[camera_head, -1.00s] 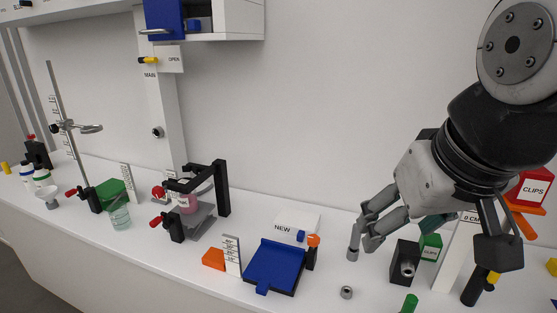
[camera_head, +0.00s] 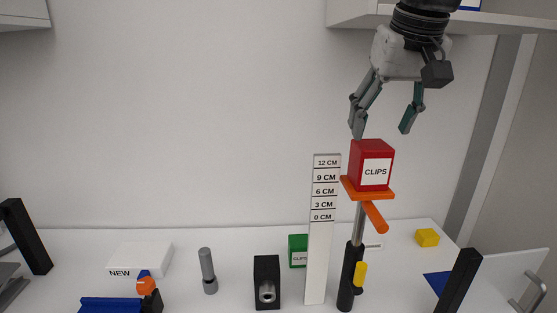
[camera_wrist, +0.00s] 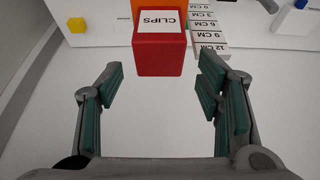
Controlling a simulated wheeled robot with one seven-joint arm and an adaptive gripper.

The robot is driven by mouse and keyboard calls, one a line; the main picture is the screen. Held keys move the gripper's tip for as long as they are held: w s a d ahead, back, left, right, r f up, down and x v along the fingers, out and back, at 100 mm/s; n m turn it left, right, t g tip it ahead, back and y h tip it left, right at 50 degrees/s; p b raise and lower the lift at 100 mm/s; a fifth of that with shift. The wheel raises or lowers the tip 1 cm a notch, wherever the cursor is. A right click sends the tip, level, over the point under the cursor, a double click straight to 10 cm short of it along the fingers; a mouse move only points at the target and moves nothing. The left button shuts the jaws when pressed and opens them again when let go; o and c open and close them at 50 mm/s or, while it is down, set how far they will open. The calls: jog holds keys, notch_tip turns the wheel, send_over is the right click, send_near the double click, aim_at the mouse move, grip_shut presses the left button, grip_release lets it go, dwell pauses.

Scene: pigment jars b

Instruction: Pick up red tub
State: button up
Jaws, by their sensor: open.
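The red tub (camera_head: 372,153), a box with a white CLIPS label, sits upright on a small orange platform (camera_head: 386,194) on top of a post. My gripper (camera_head: 383,132) is open and empty, just above the tub in the head view, fingers pointing down. In the wrist view the tub (camera_wrist: 158,58) lies ahead of the fingertips, roughly centred between the two fingers, and my gripper (camera_wrist: 158,85) does not touch it there. The lower part of the post is partly hidden behind a black sleeve.
A white height ruler (camera_head: 317,240) stands close to the left of the post. A green CLIPS tub (camera_head: 298,244), a black block (camera_head: 266,270) and a grey cylinder (camera_head: 208,270) stand further left. A yellow block (camera_head: 427,237) is at right. A shelf (camera_head: 440,22) hangs above.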

aim_at(374, 145)
jog(key=shift+x, duration=3.9)
jog(key=c, duration=1)
